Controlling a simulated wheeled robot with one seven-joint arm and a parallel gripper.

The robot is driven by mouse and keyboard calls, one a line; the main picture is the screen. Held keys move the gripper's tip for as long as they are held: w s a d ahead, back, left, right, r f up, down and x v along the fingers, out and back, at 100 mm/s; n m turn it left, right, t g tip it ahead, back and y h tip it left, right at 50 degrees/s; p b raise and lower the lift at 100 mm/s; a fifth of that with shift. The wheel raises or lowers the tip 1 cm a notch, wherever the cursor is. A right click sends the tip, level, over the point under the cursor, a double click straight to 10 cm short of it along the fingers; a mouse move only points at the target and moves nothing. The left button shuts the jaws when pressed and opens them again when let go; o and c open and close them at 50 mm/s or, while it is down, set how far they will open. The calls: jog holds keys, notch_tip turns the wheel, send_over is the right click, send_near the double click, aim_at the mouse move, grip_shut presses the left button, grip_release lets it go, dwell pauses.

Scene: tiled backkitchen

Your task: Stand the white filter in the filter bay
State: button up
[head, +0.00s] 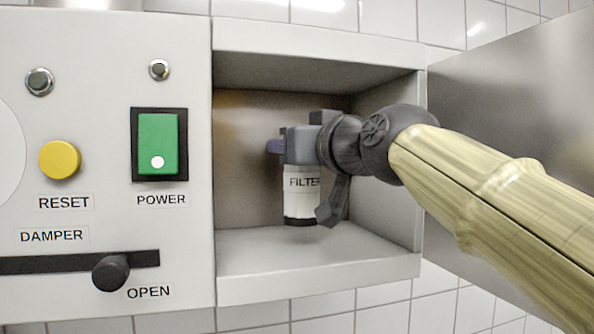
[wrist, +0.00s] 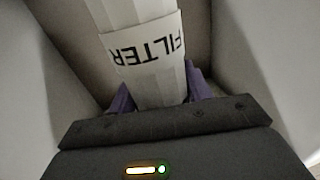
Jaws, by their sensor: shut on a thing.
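The white filter (head: 300,204) is a cylinder with a FILTER label and a dark lower end. It hangs upright inside the open filter bay (head: 262,255). A narrow gap shows between its lower end and the bay floor. My gripper (head: 288,148) is inside the bay, shut on the upper part of the filter, and hides its top. In the wrist view the filter (wrist: 150,62) stands between the purple fingers of my gripper (wrist: 160,92), its label upside down. The bay walls (wrist: 262,60) lie to both sides.
The bay's metal door (head: 510,90) stands open at the right, behind my arm. Left of the bay, the panel carries a green POWER switch (head: 158,142), a yellow RESET button (head: 60,160) and a DAMPER slider (head: 110,272) by the OPEN label. The bay floor under the filter looks clear.

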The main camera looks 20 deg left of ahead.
aim_at(297, 170)
notch_tip(297, 170, down, 3)
jog(key=shift+s+r, duration=0.1)
jog(key=shift+w+f+p, duration=0.3)
jog(key=shift+f+p, duration=0.15)
jog(key=shift+p, duration=0.1)
jog(key=shift+a, duration=0.1)
jog(key=shift+f, duration=0.2)
jog(key=o, duration=1.1)
jog(key=shift+c, duration=0.2)
jog(key=shift+r, duration=0.1)
jog(key=shift+r, duration=0.1)
